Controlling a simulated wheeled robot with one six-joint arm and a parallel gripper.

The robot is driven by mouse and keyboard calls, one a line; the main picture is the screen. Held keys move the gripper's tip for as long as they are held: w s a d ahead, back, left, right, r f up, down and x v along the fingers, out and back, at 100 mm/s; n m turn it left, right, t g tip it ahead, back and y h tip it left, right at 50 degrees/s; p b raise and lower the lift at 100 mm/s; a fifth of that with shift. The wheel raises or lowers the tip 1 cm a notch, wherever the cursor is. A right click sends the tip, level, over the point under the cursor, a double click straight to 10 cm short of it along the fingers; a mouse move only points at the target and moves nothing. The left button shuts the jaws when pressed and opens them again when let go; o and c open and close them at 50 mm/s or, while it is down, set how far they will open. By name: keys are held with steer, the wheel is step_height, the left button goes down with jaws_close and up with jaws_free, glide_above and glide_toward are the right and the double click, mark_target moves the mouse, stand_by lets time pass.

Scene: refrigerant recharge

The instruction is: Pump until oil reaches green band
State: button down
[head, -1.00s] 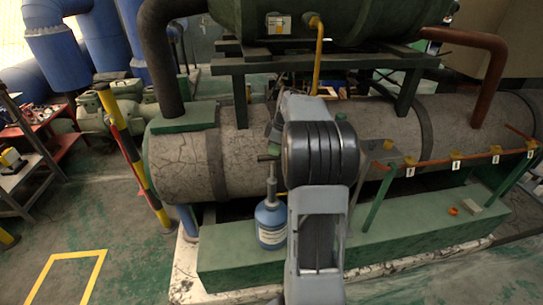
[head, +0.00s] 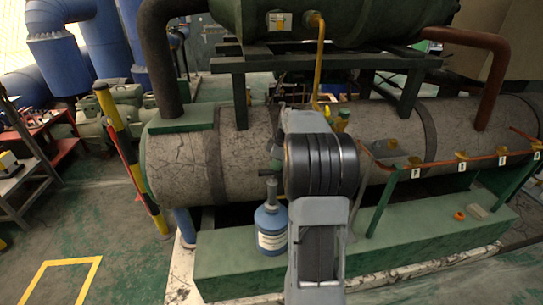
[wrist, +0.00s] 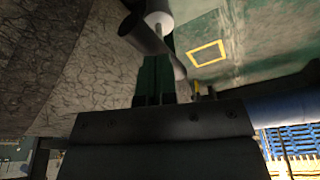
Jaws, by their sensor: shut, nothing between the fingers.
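A blue bottle-shaped pump (head: 271,232) with a white label stands upright on the green base in front of the large grey cylinder. Its grey neck rises to a short cross handle (head: 267,173), close beside my arm. My gripper (head: 276,152) is mostly hidden behind my arm in the head view and seems just above the handle. In the wrist view, my gripper's dark fingers (wrist: 156,82) are shut with nothing between them. A dark cylindrical part (wrist: 143,36) and a pale round part lie just beyond the fingertips. I cannot make out an oil level or green band.
The large grey cylinder (head: 185,170) runs behind the pump. A brown pipe (head: 440,165) on green posts stands to the right. A yellow-black post (head: 125,145) stands left. Open floor (head: 110,235) lies at the front left.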

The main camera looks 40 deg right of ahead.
steer(key=shift+s+d+r, duration=0.2)
steer(key=shift+s+d, duration=0.3)
steer(key=shift+s, duration=0.05)
steer(key=shift+s+d+r, duration=0.15)
steer(key=shift+s+d, duration=0.3)
steer(key=shift+s, duration=0.1)
steer(key=shift+r+p, duration=0.35)
steer(key=shift+r, duration=0.15)
steer(key=s+a+r+p, duration=0.1)
steer(key=s+a+r, duration=0.5)
steer(key=s+r, duration=0.6)
steer(key=shift+s+a, duration=0.15)
steer(key=shift+a, duration=0.25)
steer(key=shift+r, duration=0.1)
stand_by(0.4)
